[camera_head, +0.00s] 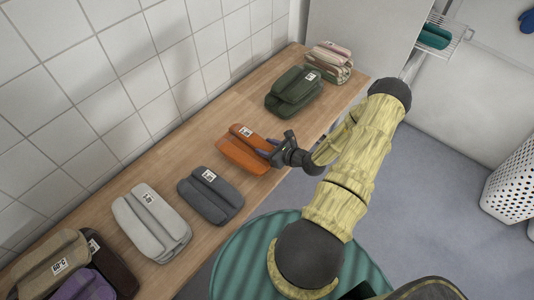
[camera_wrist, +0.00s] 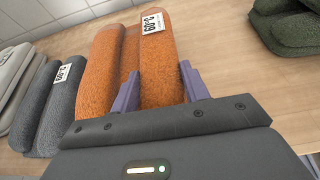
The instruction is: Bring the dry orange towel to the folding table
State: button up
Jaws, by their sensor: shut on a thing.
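The orange towel (camera_head: 240,150) lies folded, with a white label, on the wooden surface against the tiled wall. In the wrist view the orange towel (camera_wrist: 150,60) lies straight ahead, its label reading 60°C. My gripper (camera_head: 271,149) is at the towel's near right end. In the wrist view the two purple fingers of my gripper (camera_wrist: 160,90) are on either side of one of its rolls, shut on it. The towel appears to rest on the wood. I cannot tell from its look whether it is dry.
A dark grey towel (camera_head: 211,195) and a light grey towel (camera_head: 152,222) lie to the left, with brown and purple ones beyond. A green towel (camera_head: 294,92) and a striped stack (camera_head: 330,62) lie to the right. A white perforated basket (camera_head: 512,185) stands on the floor at right.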

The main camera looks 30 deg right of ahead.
jog(key=shift+f, duration=2.05)
jog(key=shift+f, duration=0.15)
jog(key=o, duration=1.1)
jog(key=shift+r, duration=0.2)
jog(key=b+v, duration=0.1)
jog(key=v, duration=1.1)
